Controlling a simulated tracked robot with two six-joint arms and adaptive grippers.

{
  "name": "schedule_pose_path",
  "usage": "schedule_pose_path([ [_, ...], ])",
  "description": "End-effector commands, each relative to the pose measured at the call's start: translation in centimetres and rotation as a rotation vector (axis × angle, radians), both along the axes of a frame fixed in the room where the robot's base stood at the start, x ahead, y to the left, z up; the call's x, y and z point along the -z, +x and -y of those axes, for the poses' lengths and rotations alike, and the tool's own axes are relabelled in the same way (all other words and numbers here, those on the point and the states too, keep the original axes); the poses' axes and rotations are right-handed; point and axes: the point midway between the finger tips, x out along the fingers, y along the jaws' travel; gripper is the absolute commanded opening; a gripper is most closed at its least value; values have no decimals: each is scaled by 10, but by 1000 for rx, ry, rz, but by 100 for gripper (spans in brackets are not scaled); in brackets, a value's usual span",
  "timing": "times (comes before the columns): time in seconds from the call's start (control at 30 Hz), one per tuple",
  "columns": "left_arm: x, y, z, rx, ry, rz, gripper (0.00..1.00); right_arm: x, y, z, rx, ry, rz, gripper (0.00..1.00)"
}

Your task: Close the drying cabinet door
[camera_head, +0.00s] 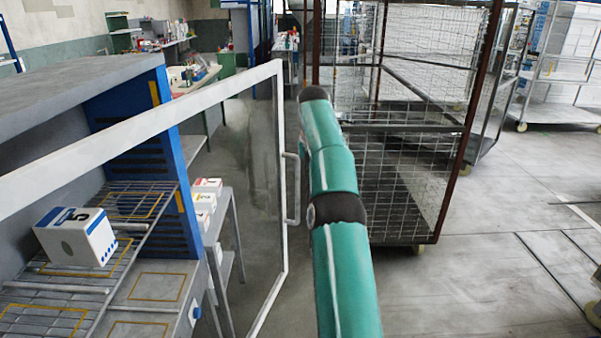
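The drying cabinet (189,165) stands at the left, with a grey top, blue front edge and wire shelves inside. Its glass door (250,165) has a white frame and stands open. The frame's top bar runs from the near left edge to a far upright. A white vertical handle (291,190) is on that far upright. One teal arm of mine rises in the middle, just right of the handle, with a small visible gap at the handle's height. Neither gripper shows; the far end of this arm is hidden behind its own links.
A white box (82,238) marked 5 sits on a wire shelf (135,200) inside the cabinet. Small boxes (205,196) stand on a grey table seen through the glass. A wire mesh cart (405,200) stands beyond my arm. Open floor (490,270) lies at the right.

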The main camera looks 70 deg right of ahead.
Motion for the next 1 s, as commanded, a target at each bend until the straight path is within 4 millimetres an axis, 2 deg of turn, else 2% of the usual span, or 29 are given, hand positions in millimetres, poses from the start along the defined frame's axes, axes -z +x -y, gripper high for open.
schedule_pose_path([
  [0.13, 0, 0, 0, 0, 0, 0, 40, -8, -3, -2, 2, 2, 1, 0],
  [0.23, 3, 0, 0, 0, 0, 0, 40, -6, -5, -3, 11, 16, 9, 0],
  [0.33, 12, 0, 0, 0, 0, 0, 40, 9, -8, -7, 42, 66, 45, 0],
  [0.43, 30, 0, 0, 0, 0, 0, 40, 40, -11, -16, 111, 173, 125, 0],
  [0.6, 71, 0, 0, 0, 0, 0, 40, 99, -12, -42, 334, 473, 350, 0],
  [0.7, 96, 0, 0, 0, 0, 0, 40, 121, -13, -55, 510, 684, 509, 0],
  [0.83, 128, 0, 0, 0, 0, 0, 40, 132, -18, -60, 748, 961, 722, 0],
  [1.0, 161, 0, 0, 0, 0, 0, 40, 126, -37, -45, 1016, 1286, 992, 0],
])
